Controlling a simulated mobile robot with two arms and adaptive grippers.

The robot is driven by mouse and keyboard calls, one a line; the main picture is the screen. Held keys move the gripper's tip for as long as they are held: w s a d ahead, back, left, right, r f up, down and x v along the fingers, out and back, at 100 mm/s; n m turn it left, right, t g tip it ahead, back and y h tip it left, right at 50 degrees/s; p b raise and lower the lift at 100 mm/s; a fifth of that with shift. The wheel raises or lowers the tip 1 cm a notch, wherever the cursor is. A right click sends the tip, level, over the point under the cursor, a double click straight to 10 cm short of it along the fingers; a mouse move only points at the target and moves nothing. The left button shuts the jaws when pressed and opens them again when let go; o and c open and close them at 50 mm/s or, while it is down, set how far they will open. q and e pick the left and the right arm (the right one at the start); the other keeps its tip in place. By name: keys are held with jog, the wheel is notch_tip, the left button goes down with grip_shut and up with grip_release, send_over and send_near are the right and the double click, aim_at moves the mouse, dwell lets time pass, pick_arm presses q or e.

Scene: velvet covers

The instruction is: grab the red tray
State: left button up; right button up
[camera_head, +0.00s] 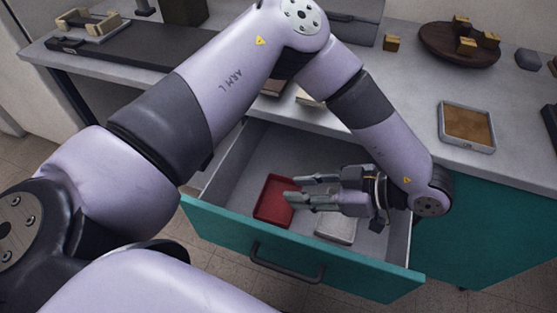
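The red tray (271,203) lies flat inside the open drawer (214,212), left of the drawer's middle. My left gripper (290,189) reaches into the drawer from the right, its fingers pointing left. Its fingers are apart with a gap between them, and nothing shows held. The fingertips overlap the right edge of the tray in the picture; I cannot tell whether they touch it. Part of the tray's right side is hidden behind the fingers. My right gripper is not in view.
A pale grey block-like item (337,229) lies in the drawer below my gripper. The teal drawer front has a dark handle (287,264). On the grey counter are a tray with a brown inside (467,124), a dark round dish (440,44) with blocks, and a small block (392,43).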

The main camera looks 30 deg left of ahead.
pick_arm(q)
notch_tip(320, 180, down, 6)
jog(key=f+b, duration=0.1)
jog(key=b, duration=0.6)
send_near(277, 220)
jog(key=shift+s+a+r, duration=0.8)
jog(key=shift+s+a, duration=0.1)
jog(key=shift+s, duration=0.2)
jog(key=shift+x, duration=0.95)
jog(key=shift+s+a+f, duration=0.1)
jog(key=shift+a+f, duration=0.1)
jog(key=shift+a, duration=0.3)
jog(key=x, duration=0.3)
jog(key=shift+a+f, duration=0.1)
jog(key=shift+a, duration=0.15)
jog(key=shift+s+a+f, duration=0.15)
jog(key=shift+a+f, duration=0.05)
jog(key=shift+a, duration=0.2)
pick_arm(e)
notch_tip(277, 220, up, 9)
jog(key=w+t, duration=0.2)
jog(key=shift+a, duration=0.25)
pick_arm(q)
jog(key=shift+c, duration=0.6)
